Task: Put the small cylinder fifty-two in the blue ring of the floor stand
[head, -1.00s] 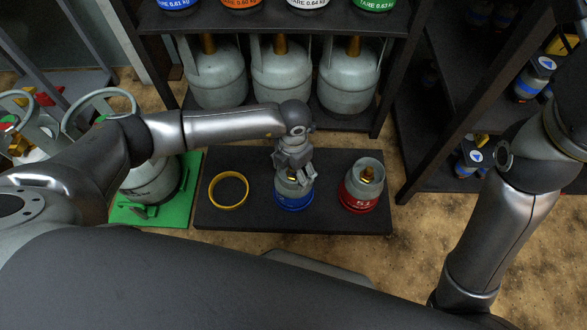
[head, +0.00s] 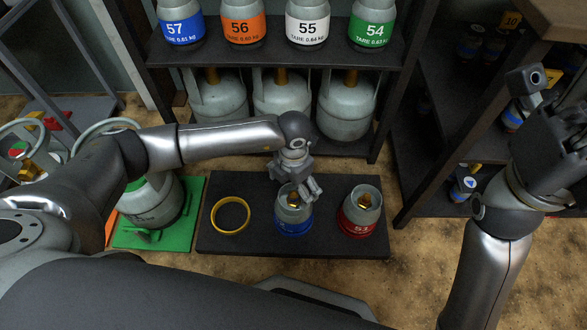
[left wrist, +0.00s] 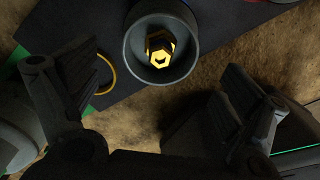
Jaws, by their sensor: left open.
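A small grey cylinder with a blue band (head: 292,222) stands upright on the dark floor stand (head: 225,244), in its middle place. Its number is not readable, and I cannot tell the blue ring apart from the band. My left gripper (head: 303,188) is at the cylinder's top and partly hides it. In the left wrist view, the cylinder's round collar and brass valve (left wrist: 160,46) show beyond the open fingers of that gripper (left wrist: 158,95), not clamped. My right gripper (head: 530,92) is raised at the upper right, away from the stand; its jaw state is unclear.
A red-banded cylinder (head: 362,212) stands right of the blue one. An empty yellow ring (head: 230,214) lies left. A larger grey cylinder (head: 152,205) stands on a green base (head: 190,222). Shelves behind hold labelled cylinders, including orange 56 (head: 240,28).

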